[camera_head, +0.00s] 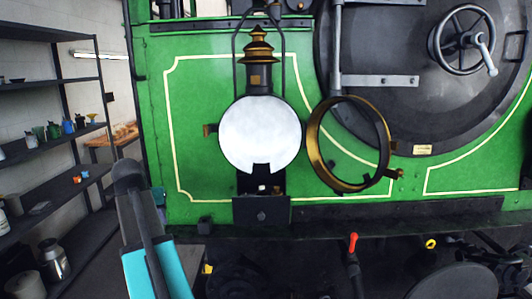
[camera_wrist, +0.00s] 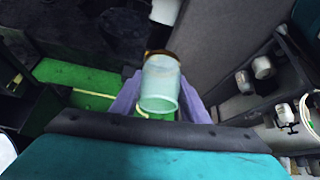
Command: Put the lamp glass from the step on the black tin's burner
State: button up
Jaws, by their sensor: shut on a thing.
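My gripper (camera_wrist: 158,100) shows in the wrist view, its two purple fingers closed on the sides of a pale, see-through lamp glass (camera_wrist: 160,84). An amber-brown rim shows at the glass's far end. In the head view a lamp with a round white reflector (camera_head: 258,130) stands before the green panel, its brass-rimmed front ring (camera_head: 316,150) swung open to the right. A black box-like part (camera_head: 262,212) with a small knob sits at the lamp's base, with small pale bits just above it. I cannot tell the burner clearly. My gripper and the glass do not show in the head view.
A red-handled lever (camera_head: 353,243) stands below. A handwheel (camera_head: 464,40) is at upper right. Shelves with small items (camera_head: 50,130) stand at left.

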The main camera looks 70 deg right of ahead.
jog(key=s+d+r+m+g+p, duration=0.1)
jog(key=s+d+r+m+p, duration=0.1)
jog(key=s+d+r, duration=0.3)
jog(key=s+d+r+m+g+p, duration=0.2)
jog(key=s+d, duration=0.6)
jog(key=s, duration=0.6)
jog(key=s+d+r+m+g+h+p, duration=0.1)
jog(key=s+d+r+m+p, duration=0.3)
jog(key=s+d+r, duration=0.3)
jog(key=shift+s+r+m, duration=0.2)
jog(key=shift+s+r, duration=0.35)
jog(key=shift+s, duration=0.2)
jog(key=shift+s+r+m, duration=0.2)
jog(key=shift+s+r, duration=0.35)
jog(key=shift+s, duration=0.2)
jog(key=shift+s+d+r+g, duration=0.1)
jog(key=shift+s+d+g, duration=0.05)
jog(key=shift+s+g, duration=0.3)
jog(key=shift+f, duration=0.2)
jog(key=shift+f+b, duration=1.15)
jog(key=shift+f, duration=0.9)
jog(key=shift+w+p, duration=0.15)
jog(key=shift+p, duration=0.15)
